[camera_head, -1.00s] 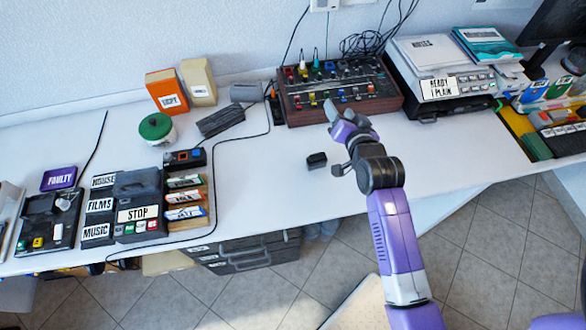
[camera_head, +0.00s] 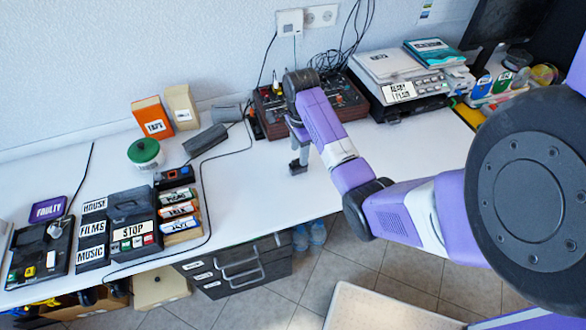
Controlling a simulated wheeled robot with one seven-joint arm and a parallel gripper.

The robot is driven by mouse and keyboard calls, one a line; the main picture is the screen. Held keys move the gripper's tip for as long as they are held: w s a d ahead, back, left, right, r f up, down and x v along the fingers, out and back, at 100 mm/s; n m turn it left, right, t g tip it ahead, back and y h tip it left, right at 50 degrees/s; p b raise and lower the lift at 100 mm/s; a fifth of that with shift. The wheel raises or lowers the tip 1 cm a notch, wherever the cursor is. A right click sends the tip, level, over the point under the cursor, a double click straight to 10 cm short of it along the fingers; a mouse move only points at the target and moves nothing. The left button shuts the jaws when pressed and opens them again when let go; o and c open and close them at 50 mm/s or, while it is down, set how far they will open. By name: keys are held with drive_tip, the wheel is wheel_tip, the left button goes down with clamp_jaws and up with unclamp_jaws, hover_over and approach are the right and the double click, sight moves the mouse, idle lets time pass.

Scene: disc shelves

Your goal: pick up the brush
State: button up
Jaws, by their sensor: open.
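My gripper (camera_head: 298,165) points down at the white table, just in front of the control box with coloured knobs. Its jaws are open, and its tips are low, close to the table top. The small black block that fits the brush lay bare at about this spot earlier. I cannot tell it apart from the dark fingertips now, so it is at least partly hidden by them. Whether the fingers stand around it or touch it is too small to tell.
The control box (camera_head: 268,121) and its cables stand right behind my gripper. A black cable (camera_head: 203,195) runs left of it. A green-lidded jar (camera_head: 143,152), a grey case (camera_head: 205,140) and a labelled organizer (camera_head: 118,222) are at left. Table to the front is clear.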

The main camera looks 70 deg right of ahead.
sight(299, 165)
wheel_tip(299, 165, down, 8)
drive_tip(key=shift+r+p, duration=0.2)
drive_tip(key=shift+p, duration=0.15)
clamp_jaws()
